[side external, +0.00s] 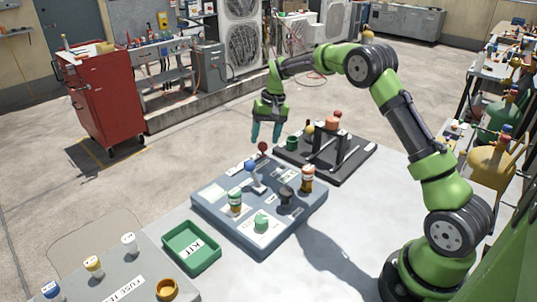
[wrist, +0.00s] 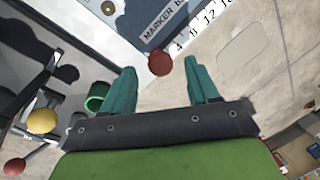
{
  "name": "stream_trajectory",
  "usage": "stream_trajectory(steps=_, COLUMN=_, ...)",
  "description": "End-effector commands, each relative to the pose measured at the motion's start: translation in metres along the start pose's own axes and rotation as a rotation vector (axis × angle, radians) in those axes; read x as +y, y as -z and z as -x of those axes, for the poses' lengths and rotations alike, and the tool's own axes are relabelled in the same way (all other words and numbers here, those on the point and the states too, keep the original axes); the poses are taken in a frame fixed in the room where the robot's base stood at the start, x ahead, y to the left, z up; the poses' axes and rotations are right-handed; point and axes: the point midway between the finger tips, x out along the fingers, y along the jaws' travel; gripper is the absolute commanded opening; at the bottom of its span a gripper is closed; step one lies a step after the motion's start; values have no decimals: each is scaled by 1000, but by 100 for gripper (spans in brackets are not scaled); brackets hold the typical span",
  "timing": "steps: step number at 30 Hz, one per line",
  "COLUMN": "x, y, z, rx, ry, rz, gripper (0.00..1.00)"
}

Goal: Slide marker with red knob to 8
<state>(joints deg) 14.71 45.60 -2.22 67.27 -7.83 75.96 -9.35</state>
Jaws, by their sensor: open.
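The red knob (side external: 262,147) stands at the far edge of the blue-grey board (side external: 292,238), just below my gripper (side external: 265,138). In the wrist view the red knob (wrist: 160,62) shows between the two teal fingertips of my gripper (wrist: 159,68), with a gap on each side. My gripper is open, empty and pointing down. The number scale (wrist: 203,30) beside the knob reads 4, 8, 12 and further, near a "MARKER" label (wrist: 163,22). The knob looks close to the low end of the scale; its exact reading is not clear.
A black rack (side external: 350,168) with a green cup (side external: 292,143) stands right of the gripper. A green KIT tray (side external: 178,240) lies in front.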

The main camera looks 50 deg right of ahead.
Motion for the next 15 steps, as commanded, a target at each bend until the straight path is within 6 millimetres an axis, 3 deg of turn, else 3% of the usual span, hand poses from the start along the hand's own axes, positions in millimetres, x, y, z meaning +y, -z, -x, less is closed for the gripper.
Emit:
stream_trajectory(steps=6, x=0, y=0, z=-23, rx=-1, ry=0, rz=0, gripper=59)
stream_trajectory(steps=15, x=0, y=0, z=-27, rx=1, ry=0, rz=0, gripper=59)
